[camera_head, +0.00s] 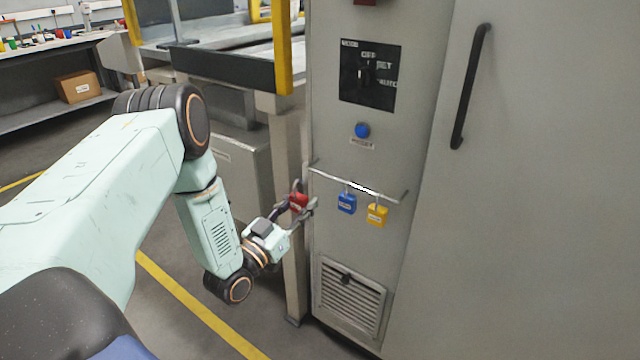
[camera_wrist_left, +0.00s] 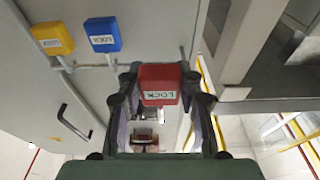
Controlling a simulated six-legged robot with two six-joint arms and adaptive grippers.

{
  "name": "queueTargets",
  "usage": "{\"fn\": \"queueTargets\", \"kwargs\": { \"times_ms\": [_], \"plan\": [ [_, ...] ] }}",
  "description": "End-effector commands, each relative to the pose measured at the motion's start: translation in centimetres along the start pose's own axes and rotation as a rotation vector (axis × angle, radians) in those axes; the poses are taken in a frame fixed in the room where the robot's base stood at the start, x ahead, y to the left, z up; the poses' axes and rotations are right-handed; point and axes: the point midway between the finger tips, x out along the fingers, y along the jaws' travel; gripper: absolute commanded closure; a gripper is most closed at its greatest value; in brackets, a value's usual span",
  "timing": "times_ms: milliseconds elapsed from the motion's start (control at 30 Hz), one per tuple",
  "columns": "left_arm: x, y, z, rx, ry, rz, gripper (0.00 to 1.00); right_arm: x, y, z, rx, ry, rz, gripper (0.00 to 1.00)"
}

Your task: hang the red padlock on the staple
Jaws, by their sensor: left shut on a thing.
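The red padlock (camera_head: 298,202) is held between the fingers of my left gripper (camera_head: 302,204), at the left edge of the grey cabinet, close to the left end of the rail. In the left wrist view the red padlock (camera_wrist_left: 158,85) sits between both fingers, its LOCK label upside down. Its shackle is not clearly visible. I cannot tell whether the padlock touches the rail. I cannot make out a separate staple with certainty. My right gripper is not in view.
A thin rail (camera_head: 360,187) crosses the cabinet front, with a blue padlock (camera_head: 347,204) and a yellow padlock (camera_head: 377,215) hanging from it. Above are a blue button (camera_head: 362,130) and a black switch panel (camera_head: 369,78). A black door handle (camera_head: 470,87) stands out at right.

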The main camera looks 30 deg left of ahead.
Motion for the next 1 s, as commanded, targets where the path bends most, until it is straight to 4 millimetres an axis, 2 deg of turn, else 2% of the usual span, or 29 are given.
{"fn": "queueTargets", "kwargs": {
  "times_ms": [633,1000],
  "plan": [
    [-4.3,0.0,-0.9,0.001,-0.002,0.0,0.97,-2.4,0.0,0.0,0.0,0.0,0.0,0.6],
    [-4.8,0.0,-1.0,0.0,0.001,0.0,0.97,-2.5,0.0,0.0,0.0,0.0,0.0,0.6]
  ]
}}
